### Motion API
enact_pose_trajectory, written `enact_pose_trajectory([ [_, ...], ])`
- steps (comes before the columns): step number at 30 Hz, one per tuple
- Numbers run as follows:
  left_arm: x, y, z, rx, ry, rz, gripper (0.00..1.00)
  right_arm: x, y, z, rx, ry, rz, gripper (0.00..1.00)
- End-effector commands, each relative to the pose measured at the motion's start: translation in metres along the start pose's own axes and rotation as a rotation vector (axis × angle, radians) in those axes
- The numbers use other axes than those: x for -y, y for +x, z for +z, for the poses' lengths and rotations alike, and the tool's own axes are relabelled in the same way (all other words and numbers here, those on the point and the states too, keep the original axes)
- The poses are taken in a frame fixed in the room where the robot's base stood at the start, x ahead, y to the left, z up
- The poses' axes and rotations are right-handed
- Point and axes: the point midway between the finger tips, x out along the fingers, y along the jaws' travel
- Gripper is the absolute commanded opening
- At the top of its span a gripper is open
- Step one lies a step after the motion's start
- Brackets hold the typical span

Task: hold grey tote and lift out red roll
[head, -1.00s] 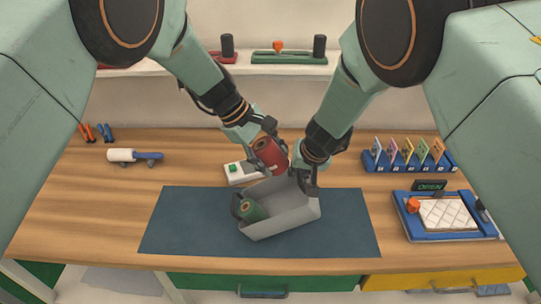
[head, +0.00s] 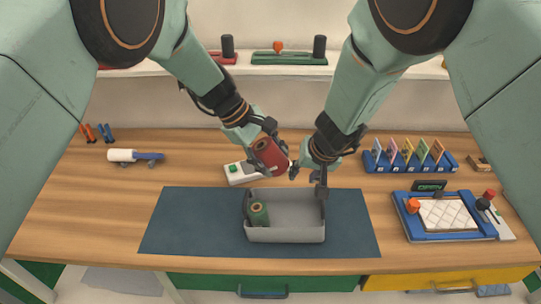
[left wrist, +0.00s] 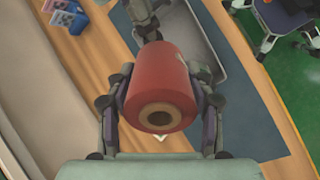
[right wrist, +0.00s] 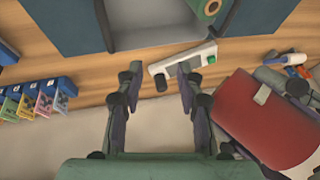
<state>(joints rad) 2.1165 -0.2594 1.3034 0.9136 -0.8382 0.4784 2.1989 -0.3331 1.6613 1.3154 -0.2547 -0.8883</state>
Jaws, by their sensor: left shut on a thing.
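The red roll (head: 270,154) is held in my left gripper (head: 272,150), up in the air behind the grey tote. The left wrist view shows both fingers closed around the roll (left wrist: 162,88), with its brown core facing the camera. The grey tote (head: 286,236) sits level on the dark mat, its front wall facing me. A green roll (head: 259,214) stands inside it at the left. My right gripper (head: 308,177) is open and empty above the tote's back right. In the right wrist view its fingers are apart with nothing between them.
A white device with a green button (head: 242,172) lies behind the tote. A blue card rack (head: 408,163) and a blue tray (head: 445,217) stand at the right. A white roller tool (head: 133,156) lies at the left. The blue mat (head: 190,225) is bare left of the tote.

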Motion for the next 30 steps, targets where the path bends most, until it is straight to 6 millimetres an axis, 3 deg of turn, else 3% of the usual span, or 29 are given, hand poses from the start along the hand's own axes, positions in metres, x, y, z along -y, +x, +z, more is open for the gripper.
enact_pose_trajectory([
  [30,-0.001,-0.002,0.000,-0.001,0.001,0.003,0.11,-0.040,-0.040,0.076,0.001,0.003,0.004,0.37],
])
